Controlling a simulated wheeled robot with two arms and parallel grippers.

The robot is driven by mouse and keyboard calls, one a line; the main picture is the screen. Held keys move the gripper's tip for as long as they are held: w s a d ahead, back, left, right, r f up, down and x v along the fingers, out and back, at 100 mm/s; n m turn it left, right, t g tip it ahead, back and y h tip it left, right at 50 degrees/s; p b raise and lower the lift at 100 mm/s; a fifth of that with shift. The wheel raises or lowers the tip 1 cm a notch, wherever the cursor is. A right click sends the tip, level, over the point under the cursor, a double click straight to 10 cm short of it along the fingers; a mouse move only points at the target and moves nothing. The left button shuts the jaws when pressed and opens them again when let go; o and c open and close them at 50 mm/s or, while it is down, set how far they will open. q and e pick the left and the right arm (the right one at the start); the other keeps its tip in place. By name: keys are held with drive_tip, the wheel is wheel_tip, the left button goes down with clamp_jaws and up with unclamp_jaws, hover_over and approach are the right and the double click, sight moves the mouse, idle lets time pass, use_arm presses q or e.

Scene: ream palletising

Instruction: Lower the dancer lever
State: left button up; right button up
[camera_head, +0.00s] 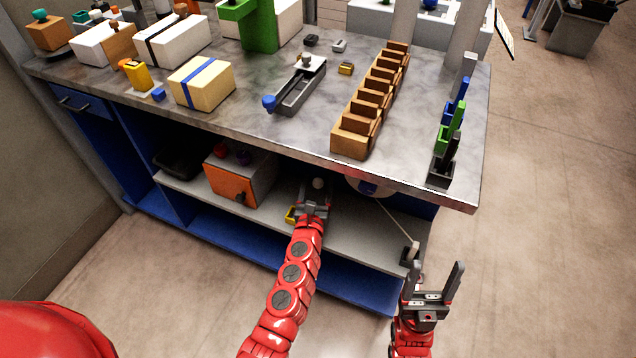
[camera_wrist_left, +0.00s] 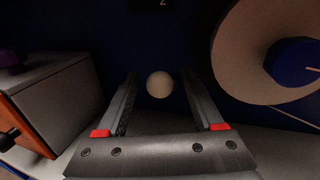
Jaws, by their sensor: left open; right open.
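A pale round knob (camera_head: 319,183) shows in the shelf bay under the worktop, and I take it for the end of the dancer lever. It also shows in the left wrist view (camera_wrist_left: 160,85), between and just beyond my open fingertips. My left gripper (camera_head: 316,195) is open, reaches into the bay and holds nothing. I cannot tell whether a finger touches the knob, and any rod behind it is hidden. My right gripper (camera_head: 433,272) is open and empty, in front of the bench's right end.
A roll with a blue core (camera_wrist_left: 292,62) is right of the knob; a thin line runs from it to a pale-tipped post (camera_head: 412,249). An orange-fronted box (camera_head: 232,182) stands left on the shelf (camera_head: 270,222). The worktop (camera_head: 290,135) overhangs my left gripper.

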use_arm(q)
drive_tip(key=shift+w, duration=0.3)
clamp_jaws()
idle(1.3)
